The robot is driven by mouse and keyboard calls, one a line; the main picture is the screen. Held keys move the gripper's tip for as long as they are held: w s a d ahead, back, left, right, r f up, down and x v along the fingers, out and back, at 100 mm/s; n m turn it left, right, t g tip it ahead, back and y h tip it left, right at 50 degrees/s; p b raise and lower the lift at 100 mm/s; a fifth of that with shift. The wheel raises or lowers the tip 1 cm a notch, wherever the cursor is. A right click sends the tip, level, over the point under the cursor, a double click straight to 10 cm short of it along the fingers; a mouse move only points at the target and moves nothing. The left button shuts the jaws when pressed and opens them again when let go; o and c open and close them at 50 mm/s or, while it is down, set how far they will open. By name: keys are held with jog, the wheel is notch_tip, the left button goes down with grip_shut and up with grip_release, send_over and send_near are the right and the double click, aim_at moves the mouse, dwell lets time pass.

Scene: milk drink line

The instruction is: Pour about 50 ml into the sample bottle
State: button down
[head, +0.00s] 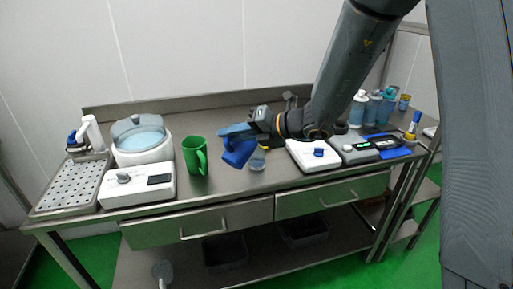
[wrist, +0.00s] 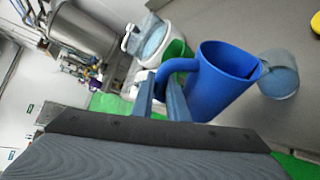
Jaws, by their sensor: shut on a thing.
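A blue jug (head: 238,152) hangs tilted above the steel bench in the head view. My gripper (head: 240,131) is shut on its handle. In the wrist view the jug (wrist: 222,82) shows its handle between my fingers (wrist: 161,88), with its mouth toward the clear bottle. The small clear bottle (head: 257,161), apparently the sample bottle, stands on the bench just right of the jug. In the wrist view the bottle (wrist: 279,74) looks bluish, and its fill level is unclear. I see no stream of liquid, and the jug's inside is hidden.
A green mug (head: 194,156) stands to the left, beside a white heated bath (head: 138,140) and a perforated drain tray (head: 72,188). White and grey instruments (head: 314,154) stand to the right, with several bottles (head: 365,108) behind.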

aim_at(226, 147)
jog(key=shift+w+d+r+p, duration=0.15)
jog(key=shift+w+r+p, duration=0.15)
jog(key=shift+r, duration=0.1)
dwell(1.9)
jog(key=shift+n+t+h, duration=0.3)
jog(key=shift+n+h, duration=0.1)
jog(key=shift+n, duration=0.3)
jog(key=f+b, duration=0.1)
jog(key=s+f+b, duration=0.1)
jog(key=b, duration=0.1)
jog(key=a+f+b, duration=0.1)
jog(key=f, duration=0.1)
jog(key=shift+s+a, duration=0.1)
jog(key=shift+s, duration=0.25)
jog(key=shift+s+a+f+n+b, duration=0.1)
jog(key=shift+s+f+n+b, duration=0.15)
jog(key=shift+b, duration=0.6)
jog(key=shift+s+a+r+n+t+h+b, duration=0.15)
jog(key=shift+s+r+n+t+h+b, duration=0.1)
jog(key=shift+n+t+h+b, duration=0.15)
jog(key=shift+s+a+f+b, duration=0.15)
jog(key=shift+s+f+b, duration=0.1)
jog(key=shift+f+b, duration=0.6)
jog(key=shift+n+b, duration=0.25)
jog(key=shift+b, duration=0.15)
